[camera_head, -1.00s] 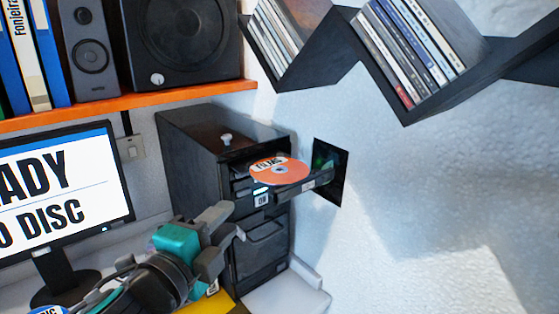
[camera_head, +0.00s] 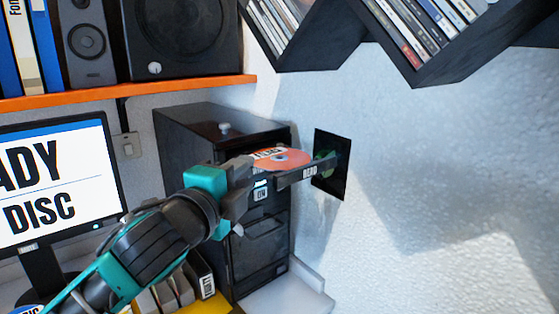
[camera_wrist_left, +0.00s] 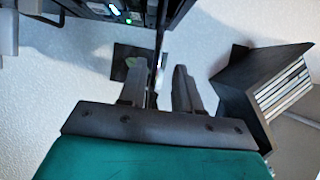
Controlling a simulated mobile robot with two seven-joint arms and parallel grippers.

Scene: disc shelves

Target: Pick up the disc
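The orange-red disc (camera_head: 279,159) with a white label lies on the pulled-out tray (camera_head: 304,174) of the black drive tower (camera_head: 185,150). My left gripper (camera_head: 244,178) is at the left front edge of the tray, close to the disc, and hides part of its near side. In the left wrist view the fingers (camera_wrist_left: 159,78) are apart, with a thin dark edge seen end-on between them. I cannot tell whether that edge is the disc or the tray. My right gripper is not in view.
A monitor (camera_head: 50,180) stands left of the tower. An orange shelf (camera_head: 130,95) with speakers hangs above. Black disc racks (camera_head: 420,50) are on the wall at upper right. A dark square panel (camera_head: 332,165) sits beside the tray. A yellow tray (camera_head: 215,303) with cases is below my arm.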

